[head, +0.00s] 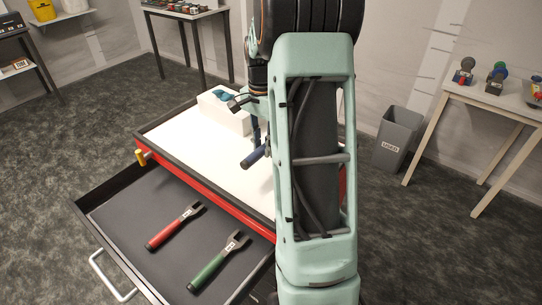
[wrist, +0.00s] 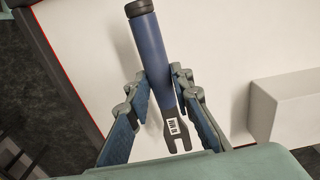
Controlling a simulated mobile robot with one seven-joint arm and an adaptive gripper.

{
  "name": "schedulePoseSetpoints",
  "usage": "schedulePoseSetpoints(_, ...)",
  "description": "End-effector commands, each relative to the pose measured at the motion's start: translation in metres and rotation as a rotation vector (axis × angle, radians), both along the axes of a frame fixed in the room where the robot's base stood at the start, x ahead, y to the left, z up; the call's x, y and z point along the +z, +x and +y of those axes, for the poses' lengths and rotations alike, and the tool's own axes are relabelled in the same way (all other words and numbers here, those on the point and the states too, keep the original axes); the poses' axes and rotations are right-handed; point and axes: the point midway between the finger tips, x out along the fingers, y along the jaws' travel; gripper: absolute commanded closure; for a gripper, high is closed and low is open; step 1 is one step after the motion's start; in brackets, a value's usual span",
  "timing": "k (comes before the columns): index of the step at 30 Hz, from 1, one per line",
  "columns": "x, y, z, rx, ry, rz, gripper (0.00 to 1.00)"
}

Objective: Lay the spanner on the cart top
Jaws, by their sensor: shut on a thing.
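A blue-handled spanner (wrist: 152,48) with a dark forked head and a white label is between the fingers of my gripper (wrist: 160,84) in the wrist view. My gripper is shut on it near where handle meets head. In the head view the spanner's blue handle (head: 252,158) shows over the white cart top (head: 222,160), beside my arm. My gripper (head: 257,132) is partly hidden there by my arm. I cannot tell whether the spanner touches the cart top, which also shows in the wrist view (wrist: 220,40).
A white block (head: 226,115) with a blue item on it stands at the cart top's back. The open drawer (head: 125,205) holds a red spanner (head: 174,226) and a green spanner (head: 220,262). The cart top's left part is clear. A grey bin (head: 397,140) stands right.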

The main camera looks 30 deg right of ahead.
Motion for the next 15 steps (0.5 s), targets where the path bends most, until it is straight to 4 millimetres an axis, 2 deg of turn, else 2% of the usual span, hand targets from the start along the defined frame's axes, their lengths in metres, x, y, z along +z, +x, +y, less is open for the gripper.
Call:
schedulePoseSetpoints(4, -0.020, -0.002, -0.017, -0.001, 0.001, -0.001, 1.00)
schedulePoseSetpoints(11, -0.032, -0.003, -0.027, 0.000, 0.000, -0.001, 1.00)
schedulePoseSetpoints(15, -0.052, -0.004, -0.030, 0.001, 0.001, 0.001, 1.00)
